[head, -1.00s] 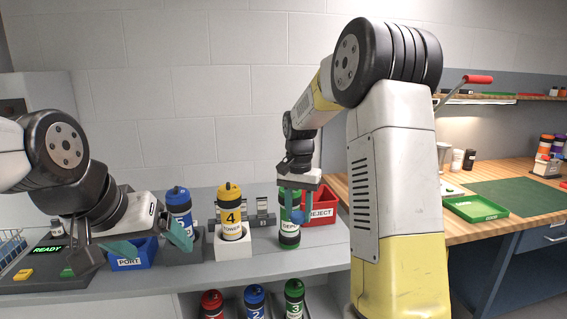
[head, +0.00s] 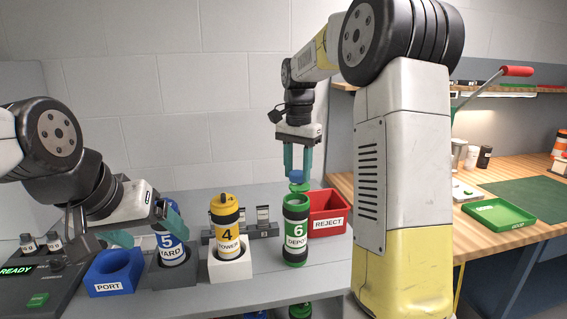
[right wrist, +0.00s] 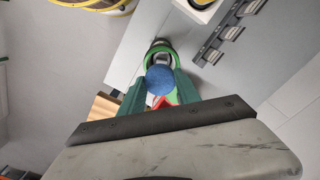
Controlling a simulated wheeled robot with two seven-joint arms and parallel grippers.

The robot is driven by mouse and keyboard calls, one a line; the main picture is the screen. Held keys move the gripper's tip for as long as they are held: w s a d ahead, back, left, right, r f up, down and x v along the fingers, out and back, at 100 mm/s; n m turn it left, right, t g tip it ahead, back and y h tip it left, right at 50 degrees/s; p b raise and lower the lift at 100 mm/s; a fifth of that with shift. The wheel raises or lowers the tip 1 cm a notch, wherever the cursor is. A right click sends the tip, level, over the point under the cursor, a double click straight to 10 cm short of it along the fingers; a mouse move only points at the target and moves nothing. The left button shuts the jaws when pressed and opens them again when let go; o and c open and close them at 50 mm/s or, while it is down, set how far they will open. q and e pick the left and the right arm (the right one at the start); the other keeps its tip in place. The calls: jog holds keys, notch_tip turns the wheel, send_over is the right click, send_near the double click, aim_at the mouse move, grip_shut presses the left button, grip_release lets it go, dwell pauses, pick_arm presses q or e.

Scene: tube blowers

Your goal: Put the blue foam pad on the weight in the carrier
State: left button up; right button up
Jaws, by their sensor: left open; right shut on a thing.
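The blue foam pad (head: 298,175) is held between the fingertips of my right gripper (head: 298,160), just above the green carrier marked 6 DEPOT (head: 295,232) in the head view. The carrier stands upright, with a green part showing just under the pad. In the right wrist view the round pad (right wrist: 159,80) sits between the fingers and covers part of the carrier's open green rim (right wrist: 161,52). A pale surface shows inside the rim; I cannot tell if it is the weight. My left gripper (head: 145,227) is open, its fingers near blue carrier 5 YARD (head: 172,240).
A blue PORT holder (head: 115,275) and a READY console (head: 38,285) are at left. A red REJECT bin (head: 327,222) is just right of the green carrier. A green tray (head: 497,216) lies on the wooden bench.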

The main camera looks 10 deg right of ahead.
jog(key=shift+w+f, duration=0.1)
jog(key=shift+w, duration=0.1)
jog(key=shift+f, duration=2.3)
jog(key=shift+f, duration=0.15)
jog(key=shift+f, duration=0.3)
jog(key=o, duration=1.4)
jog(key=shift+c, duration=0.2)
